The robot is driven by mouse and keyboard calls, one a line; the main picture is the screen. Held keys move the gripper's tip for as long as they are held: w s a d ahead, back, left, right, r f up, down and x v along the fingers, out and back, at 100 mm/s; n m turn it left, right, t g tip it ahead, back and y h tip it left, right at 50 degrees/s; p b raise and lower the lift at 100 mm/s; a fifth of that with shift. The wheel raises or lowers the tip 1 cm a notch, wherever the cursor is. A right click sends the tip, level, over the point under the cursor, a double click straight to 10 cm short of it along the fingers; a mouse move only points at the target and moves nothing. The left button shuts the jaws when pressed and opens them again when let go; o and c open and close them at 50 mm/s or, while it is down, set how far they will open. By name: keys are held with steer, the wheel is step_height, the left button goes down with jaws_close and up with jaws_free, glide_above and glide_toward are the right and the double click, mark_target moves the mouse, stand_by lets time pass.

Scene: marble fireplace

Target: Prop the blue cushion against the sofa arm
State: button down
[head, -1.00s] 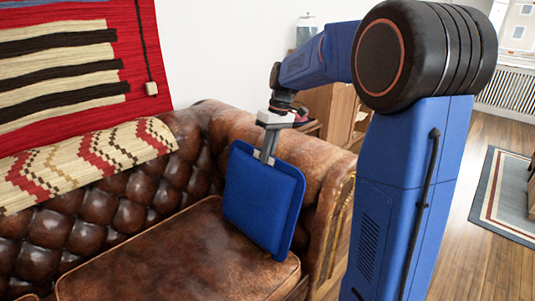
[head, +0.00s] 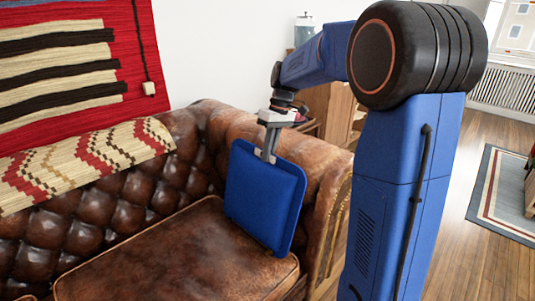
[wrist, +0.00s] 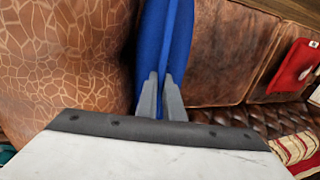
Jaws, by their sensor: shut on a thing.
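The blue cushion (head: 264,198) stands nearly upright on the seat of the brown leather sofa (head: 175,245), close to the sofa arm (head: 325,172) at the right. Its lower edge is at the seat and its face leans slightly. My gripper (head: 269,152) is shut on the cushion's top edge from above. In the wrist view the gripper fingers (wrist: 161,98) pinch the cushion (wrist: 163,45), with the leather sofa arm (wrist: 70,50) close on the left. Whether the cushion's back touches the arm cannot be told.
A patterned throw (head: 85,160) lies over the sofa back. A red striped hanging (head: 70,65) is on the wall. A wooden cabinet (head: 330,105) stands behind the sofa arm. In the wrist view a red item (wrist: 294,66) lies on the sofa. The seat left of the cushion is clear.

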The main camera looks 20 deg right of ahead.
steer(key=c, duration=1.8)
jaws_free()
steer(key=shift+s+r, duration=0.2)
steer(key=shift+r, duration=4.3)
